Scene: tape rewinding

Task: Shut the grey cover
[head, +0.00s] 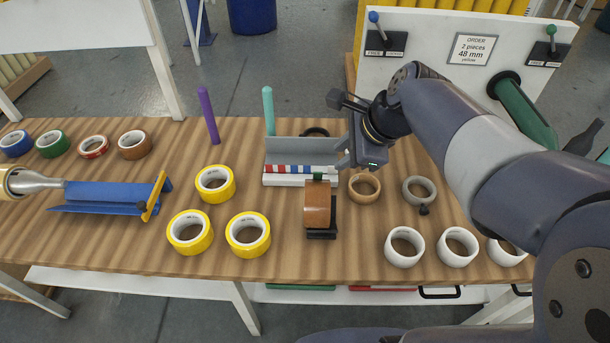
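The grey cover (295,150) is a flat panel standing raised along the back of a small white box (300,181). Red, blue and white pieces show in a row below it, at the box's front. My gripper (342,153) is at the right end of the cover, with its fingers pointing left. The fingers are small and close to the cover's right edge; I cannot tell whether they touch it or how far apart they are.
A brown tape roll on a black dispenser (320,217) stands just in front of the box. A teal rod (268,110) and a black ring (316,131) are behind it. A tan roll (364,187) lies to the right, yellow rolls (215,183) to the left.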

